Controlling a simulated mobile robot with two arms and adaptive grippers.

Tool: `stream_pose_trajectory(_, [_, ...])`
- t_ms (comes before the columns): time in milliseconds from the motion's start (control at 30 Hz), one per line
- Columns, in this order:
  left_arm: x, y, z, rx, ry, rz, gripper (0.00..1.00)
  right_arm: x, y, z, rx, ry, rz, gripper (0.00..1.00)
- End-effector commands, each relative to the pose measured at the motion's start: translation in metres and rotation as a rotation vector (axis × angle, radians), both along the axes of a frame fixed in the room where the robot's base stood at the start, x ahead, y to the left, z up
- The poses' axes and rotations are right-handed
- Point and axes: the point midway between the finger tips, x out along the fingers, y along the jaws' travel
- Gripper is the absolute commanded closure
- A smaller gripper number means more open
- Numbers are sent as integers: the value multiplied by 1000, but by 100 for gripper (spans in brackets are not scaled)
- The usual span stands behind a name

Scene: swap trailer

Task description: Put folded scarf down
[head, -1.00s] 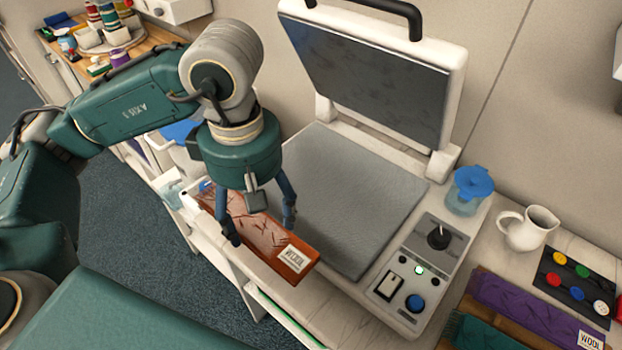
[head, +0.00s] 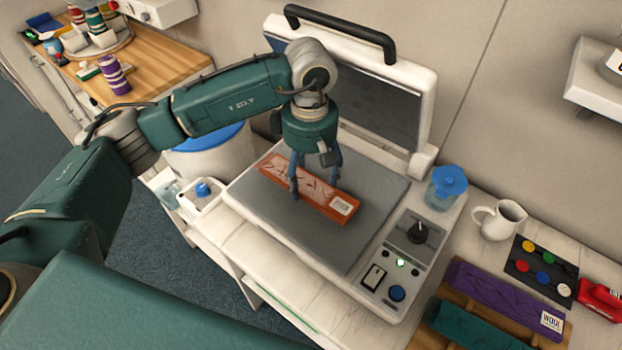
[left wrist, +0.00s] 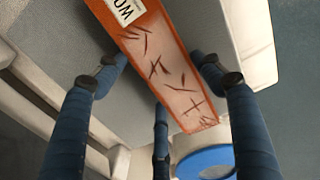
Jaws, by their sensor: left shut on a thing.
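The folded scarf (head: 325,201) is a flat, rust-orange strip with a white label at its right end. My left gripper (head: 314,186) points down and is shut on the scarf's sides near its middle. The scarf is over the grey plate (head: 378,190) of the open white press, slanting from upper left to lower right. I cannot tell whether it touches the plate. In the left wrist view the scarf (left wrist: 165,65) runs between the blue fingers, its label at the top. My right gripper is not in view.
The press lid (head: 350,95) stands raised behind my left gripper. A control panel (head: 398,265) with knob and buttons is at the right. A blue-lidded jar (head: 446,190) and white pitcher (head: 498,222) stand beyond. A purple folded scarf (head: 500,290) lies on a wooden tray at front right.

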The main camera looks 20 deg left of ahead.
Motion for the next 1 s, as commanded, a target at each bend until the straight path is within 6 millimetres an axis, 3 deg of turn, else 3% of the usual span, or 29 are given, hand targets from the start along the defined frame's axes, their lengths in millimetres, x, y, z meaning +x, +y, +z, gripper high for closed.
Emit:
stream_pose_trajectory(167, [-2, 0, -26, 1, 6, 0, 59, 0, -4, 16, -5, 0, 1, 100])
stream_pose_trajectory(233, [1, -1, -28, -1, 4, 1, 59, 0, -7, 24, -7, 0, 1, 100])
stream_pose_trajectory(667, [3, -1, -38, 0, 1, 0, 59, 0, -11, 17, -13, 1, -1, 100])
stream_pose_trajectory(700, [3, -1, -38, 0, 1, 0, 31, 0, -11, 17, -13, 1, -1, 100])
stream_pose_trajectory(800, [3, -1, -37, 1, 2, 0, 14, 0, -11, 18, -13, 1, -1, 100])
stream_pose_trajectory(1000, [3, -1, -36, 0, 2, 0, 14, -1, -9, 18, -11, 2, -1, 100])
